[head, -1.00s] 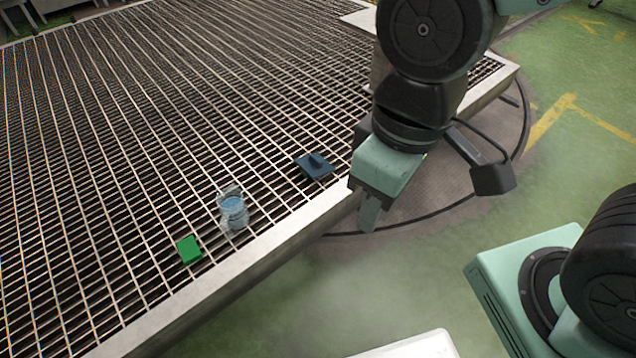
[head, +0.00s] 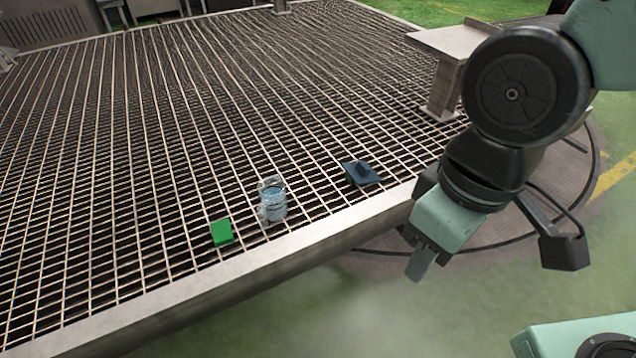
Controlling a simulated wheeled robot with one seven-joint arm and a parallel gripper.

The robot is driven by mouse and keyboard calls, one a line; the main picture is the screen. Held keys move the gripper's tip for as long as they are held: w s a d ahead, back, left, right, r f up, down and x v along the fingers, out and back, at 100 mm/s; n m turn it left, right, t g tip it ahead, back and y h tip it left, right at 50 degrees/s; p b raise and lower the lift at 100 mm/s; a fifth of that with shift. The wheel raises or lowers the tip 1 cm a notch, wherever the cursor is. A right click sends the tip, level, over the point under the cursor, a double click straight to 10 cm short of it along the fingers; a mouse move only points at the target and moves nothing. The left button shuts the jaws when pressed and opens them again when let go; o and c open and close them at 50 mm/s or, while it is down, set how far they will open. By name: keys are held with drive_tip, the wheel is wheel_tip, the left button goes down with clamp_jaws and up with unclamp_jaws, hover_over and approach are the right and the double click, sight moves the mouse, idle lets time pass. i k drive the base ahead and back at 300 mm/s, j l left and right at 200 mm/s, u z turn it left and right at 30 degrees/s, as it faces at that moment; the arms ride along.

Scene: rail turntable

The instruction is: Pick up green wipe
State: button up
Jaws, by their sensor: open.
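The green wipe (head: 222,232) is a small, flat green block lying on the metal grating (head: 150,215) near its front edge, in the lower left middle of the head view. Nothing covers it. My gripper (head: 420,262) points downward at the right, just outside the front edge of the grating. It is well to the right of the wipe and apart from it. I see it from the side, with no object in it; the gap between its fingers is hard to make out.
A clear glass jug (head: 272,200) stands just right of the wipe. A dark blue flat piece with a raised handle (head: 361,173) lies further right. A raised metal frame edge (head: 240,268) borders the grating. A metal step (head: 452,45) stands behind. The grating left of the wipe is clear.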

sight(221, 229)
drive_tip(key=i+j, duration=0.1)
drive_tip(key=j, duration=0.3)
drive_tip(key=i+j+u, duration=0.1)
drive_tip(key=j, duration=0.3)
drive_tip(key=i+j, duration=0.2)
drive_tip(key=j, duration=0.15)
drive_tip(key=i+j+u, duration=0.1)
drive_tip(key=j, duration=0.3)
drive_tip(key=i+j, duration=0.15)
drive_tip(key=j, duration=0.25)
drive_tip(key=u, duration=0.05)
